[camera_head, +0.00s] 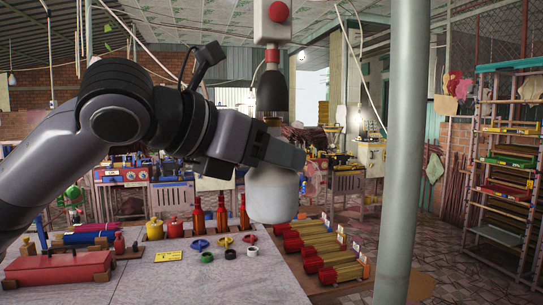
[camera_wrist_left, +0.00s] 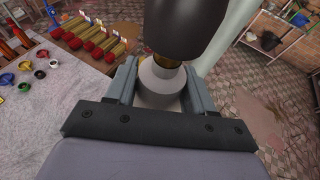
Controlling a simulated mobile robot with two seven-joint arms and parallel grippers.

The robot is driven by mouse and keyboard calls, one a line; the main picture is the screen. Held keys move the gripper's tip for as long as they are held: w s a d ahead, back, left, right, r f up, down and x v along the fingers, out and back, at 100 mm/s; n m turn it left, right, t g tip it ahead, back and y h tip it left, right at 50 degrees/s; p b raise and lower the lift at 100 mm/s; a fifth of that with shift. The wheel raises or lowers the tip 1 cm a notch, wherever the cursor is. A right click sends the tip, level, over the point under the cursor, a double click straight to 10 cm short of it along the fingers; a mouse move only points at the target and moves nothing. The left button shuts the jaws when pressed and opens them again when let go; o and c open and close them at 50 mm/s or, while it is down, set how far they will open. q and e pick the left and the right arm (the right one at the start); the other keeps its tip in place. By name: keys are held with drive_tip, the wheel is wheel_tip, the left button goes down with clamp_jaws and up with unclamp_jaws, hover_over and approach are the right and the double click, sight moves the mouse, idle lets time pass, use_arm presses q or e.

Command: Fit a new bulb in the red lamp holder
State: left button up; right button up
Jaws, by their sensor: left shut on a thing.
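My left gripper (camera_head: 278,157) is shut on a white bulb (camera_head: 272,194), which hangs globe down directly below the holder. In the left wrist view the bulb (camera_wrist_left: 158,88) sits between the two fingers (camera_wrist_left: 158,92), with the black holder (camera_wrist_left: 187,25) just above it. A strip of brass cap shows between bulb neck and holder mouth; I cannot tell how far it is inside. My right gripper is not in view.
A pale post (camera_head: 405,150) stands right of the holder, and a rack (camera_head: 510,160) is farther right.

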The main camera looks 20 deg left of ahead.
use_arm(q)
drive_tip(key=shift+r, duration=0.95)
idle(0.6)
drive_tip(key=shift+n+t+y, duration=0.4)
drive_tip(key=shift+n+y, duration=0.1)
drive_tip(key=shift+r+n+y, duration=0.1)
drive_tip(key=shift+n+y, duration=0.3)
drive_tip(key=shift+t+y, duration=0.3)
drive_tip(key=shift+n+y, duration=0.3)
drive_tip(key=shift+n, duration=0.2)
drive_tip(key=shift+r, duration=0.1)
drive_tip(key=shift+n+y, duration=0.5)
drive_tip(key=shift+y, duration=0.1)
